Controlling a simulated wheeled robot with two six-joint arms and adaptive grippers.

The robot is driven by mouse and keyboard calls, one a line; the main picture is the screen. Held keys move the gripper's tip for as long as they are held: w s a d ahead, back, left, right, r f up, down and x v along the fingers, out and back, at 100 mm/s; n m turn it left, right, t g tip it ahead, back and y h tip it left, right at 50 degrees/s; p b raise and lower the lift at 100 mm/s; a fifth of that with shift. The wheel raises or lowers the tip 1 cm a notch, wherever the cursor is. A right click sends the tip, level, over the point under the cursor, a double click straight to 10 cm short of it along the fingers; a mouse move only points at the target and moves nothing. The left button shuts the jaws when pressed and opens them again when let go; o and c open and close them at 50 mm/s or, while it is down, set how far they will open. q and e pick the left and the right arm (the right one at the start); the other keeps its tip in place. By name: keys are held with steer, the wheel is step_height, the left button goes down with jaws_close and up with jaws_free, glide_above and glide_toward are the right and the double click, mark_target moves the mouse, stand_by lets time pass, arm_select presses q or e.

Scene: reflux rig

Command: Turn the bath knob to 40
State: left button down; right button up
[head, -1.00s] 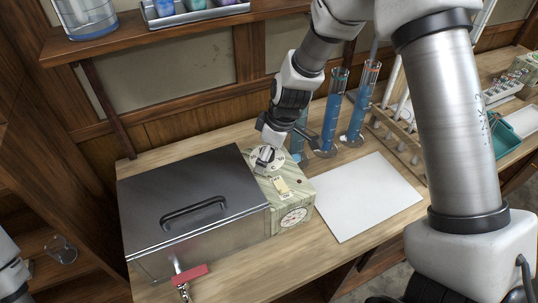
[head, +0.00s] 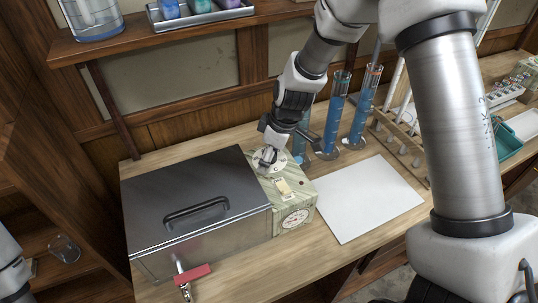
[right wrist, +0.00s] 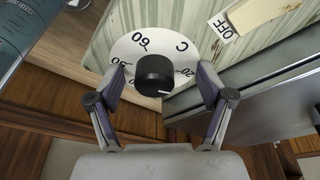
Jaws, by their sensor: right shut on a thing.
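The bath control box (head: 292,187) is pale green and stands against the right side of the metal bath (head: 195,195). On it is a white dial (right wrist: 140,45) with a black knob (right wrist: 155,72). My right gripper (head: 268,155) is over the dial from above; in the right wrist view its fingers (right wrist: 159,68) are on both sides of the knob, shut on it. The knob's white mark points toward the lower right in that view. I read 60, C and 20 on the dial; I cannot make out 40. Only a piece of my left arm shows at the left edge.
A switch plate (right wrist: 255,12) marked OFF and a round gauge (head: 296,218) are on the box. Blue-filled cylinders (head: 337,115) stand close behind and right of my right gripper. A white sheet (head: 368,198) lies right of the box. A red-handled valve (head: 192,275) sticks out in front.

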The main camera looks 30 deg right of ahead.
steer(key=shift+f, duration=0.25)
